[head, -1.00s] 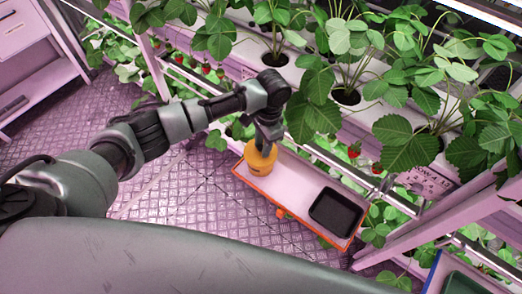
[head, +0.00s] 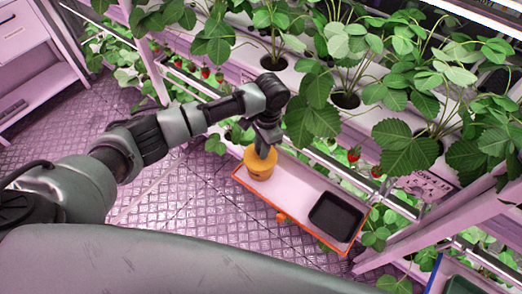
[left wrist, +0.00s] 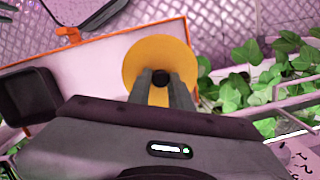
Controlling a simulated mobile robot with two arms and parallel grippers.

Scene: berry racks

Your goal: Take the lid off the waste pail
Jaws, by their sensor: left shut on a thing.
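The waste pail (head: 257,171) is a small orange-yellow bucket at the left end of a white tray with an orange rim (head: 306,225). Its round yellow lid (left wrist: 143,60) has a black knob (left wrist: 160,78) in the middle, seen in the left wrist view. My left gripper (head: 263,152) points down over the pail, and its fingers (left wrist: 161,84) are shut on the knob. The fingers hide part of the lid. I cannot tell whether the lid is apart from the pail's rim.
A black open container (head: 336,215) stands at the tray's right end, with free tray surface between it and the pail. Strawberry plants (head: 408,145) in white gutters hang over the back side. Open patterned floor (head: 190,215) lies to the left.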

